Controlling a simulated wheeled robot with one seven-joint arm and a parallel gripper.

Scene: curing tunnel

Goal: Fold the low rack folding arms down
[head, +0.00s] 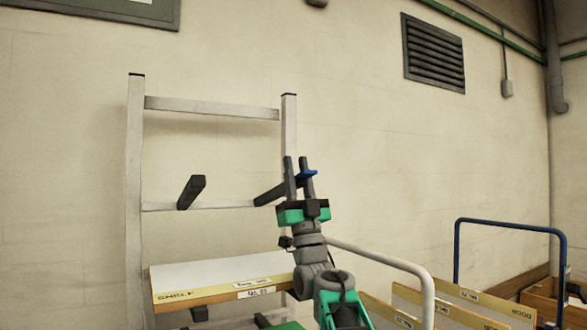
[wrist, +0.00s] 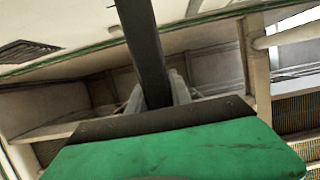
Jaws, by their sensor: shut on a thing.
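A pale upright rack (head: 135,200) stands against the wall. Two dark folding arms stick out from its middle crossbar: a left arm (head: 191,192) and a right arm (head: 268,195). My gripper (head: 299,172) is shut on the right arm near that end, one finger on each side. In the wrist view the dark bar (wrist: 146,50) runs up from between my fingers. The left arm is untouched and slants up toward its free end.
A white board marked SHELF (head: 220,275) sits low on the rack, below the two arms. A pale curved rail (head: 390,261) and wooden panels (head: 440,302) stand right of my arm. A blue cart handle (head: 505,224) is at the far right.

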